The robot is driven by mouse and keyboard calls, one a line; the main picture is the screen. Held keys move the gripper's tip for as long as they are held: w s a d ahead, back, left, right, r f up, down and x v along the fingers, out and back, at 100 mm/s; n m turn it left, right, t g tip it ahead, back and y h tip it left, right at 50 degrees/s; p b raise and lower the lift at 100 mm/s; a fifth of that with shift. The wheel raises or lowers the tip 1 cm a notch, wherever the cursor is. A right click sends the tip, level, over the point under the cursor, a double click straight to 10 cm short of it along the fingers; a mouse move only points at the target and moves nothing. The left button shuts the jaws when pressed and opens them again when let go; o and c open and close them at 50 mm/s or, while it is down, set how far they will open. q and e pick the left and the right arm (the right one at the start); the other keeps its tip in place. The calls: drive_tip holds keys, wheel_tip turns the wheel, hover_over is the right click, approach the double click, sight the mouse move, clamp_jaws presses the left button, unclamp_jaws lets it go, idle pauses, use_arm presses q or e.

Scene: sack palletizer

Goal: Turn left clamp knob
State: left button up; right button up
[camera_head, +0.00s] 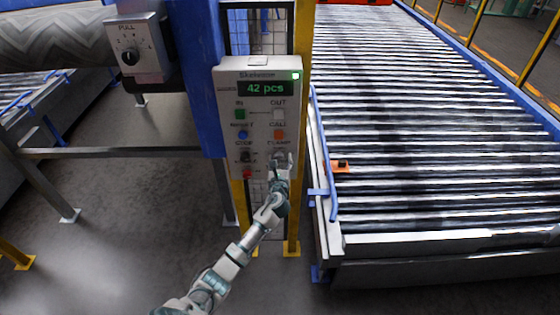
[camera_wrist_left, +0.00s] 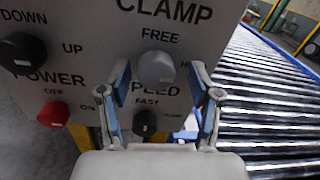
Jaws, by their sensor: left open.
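The clamp knob (camera_wrist_left: 157,68) is a round grey knob below the CLAMP and FREE lettering on a light grey control panel (camera_head: 228,100). In the wrist view it appears between the tips of my left gripper (camera_wrist_left: 160,80). The fingers are open, one on each side of the knob; I cannot tell whether they touch it. In the head view my left gripper (camera_head: 281,163) is at the panel's lower right, under the CLAMP label, and covers most of the knob. My right gripper is not in view.
Close by on the panel are a black DOWN/UP knob (camera_wrist_left: 22,52), a red power knob (camera_wrist_left: 52,113) and a black speed knob (camera_wrist_left: 145,122). The display (camera_head: 265,89) reads 42 pcs. A roller conveyor (camera_head: 430,130) fills the right; a blue rail (camera_head: 323,150) runs beside it.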

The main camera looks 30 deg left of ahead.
use_arm(q)
drive_tip(key=shift+a, duration=0.2)
drive_tip(key=shift+c, duration=0.2)
drive_tip(key=shift+a+f, duration=0.1)
drive_tip(key=shift+a, duration=0.05)
drive_tip(key=c, duration=1.1)
